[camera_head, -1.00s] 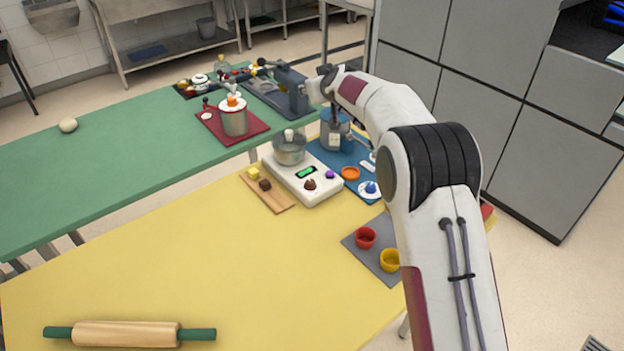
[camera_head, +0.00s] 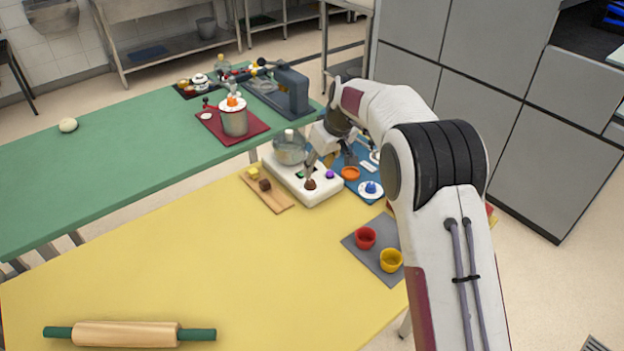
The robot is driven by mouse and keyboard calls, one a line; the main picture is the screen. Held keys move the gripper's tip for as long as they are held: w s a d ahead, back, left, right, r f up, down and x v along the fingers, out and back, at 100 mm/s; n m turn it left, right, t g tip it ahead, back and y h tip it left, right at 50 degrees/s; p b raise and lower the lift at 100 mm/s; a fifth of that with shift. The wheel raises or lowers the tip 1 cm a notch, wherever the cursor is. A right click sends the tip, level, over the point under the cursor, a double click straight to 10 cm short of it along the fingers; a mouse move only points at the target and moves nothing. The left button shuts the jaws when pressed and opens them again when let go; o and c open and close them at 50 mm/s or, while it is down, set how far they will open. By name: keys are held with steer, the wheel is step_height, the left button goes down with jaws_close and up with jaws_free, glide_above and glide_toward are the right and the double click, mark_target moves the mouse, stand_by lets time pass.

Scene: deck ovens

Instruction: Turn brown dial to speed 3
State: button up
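The brown dial (camera_head: 310,184) is a small dark knob on the front of a white appliance (camera_head: 323,196) on the yellow table. A clear pot with a lid (camera_head: 290,150) sits on the same appliance, behind the dial. A purple knob (camera_head: 330,174) is to the right of the dial. My gripper (camera_head: 312,172) points down just above the brown dial, its fingertips at or very near it. I cannot tell whether they touch. The fingers are small and partly overlapped, so their opening is unclear. The gripper covers part of the appliance's display; any speed marks are too small to read.
A wooden board (camera_head: 272,199) with small cubes lies left of the appliance. A blue mat (camera_head: 377,195) with an orange ring and a blue-topped item lies right. Red and yellow cups stand on a grey mat (camera_head: 362,248) nearer. The yellow table's middle is clear.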

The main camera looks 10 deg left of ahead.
mark_target(311, 182)
steer(key=shift+f, duration=0.1)
steer(key=shift+x, duration=3.85)
steer(key=shift+w, duration=0.1)
steer(key=c, duration=1.1)
